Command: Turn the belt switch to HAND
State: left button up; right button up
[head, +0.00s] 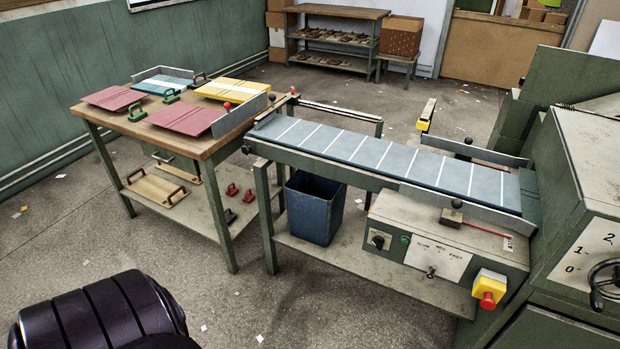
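The belt feeder's control box (455,225) is below the right half of the grey-blue belt (385,160) with white cross lines. On its front left is a small plate with a black rotary switch (378,240). The plate's lettering is too small to read, so I cannot tell where the switch points or confirm it is the belt switch. A green button (405,239) is beside it. Farther right a plate marked SLOW, MED, FAST (437,258) has a small lever (431,272). Neither of my grippers is in view.
A red stop button on a yellow box (489,288) is at the control box's right end. A blue bin (316,207) is under the belt. A wooden table (190,143) holds boards.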

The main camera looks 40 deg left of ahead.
aim_at(377, 240)
jog(key=u, duration=0.85)
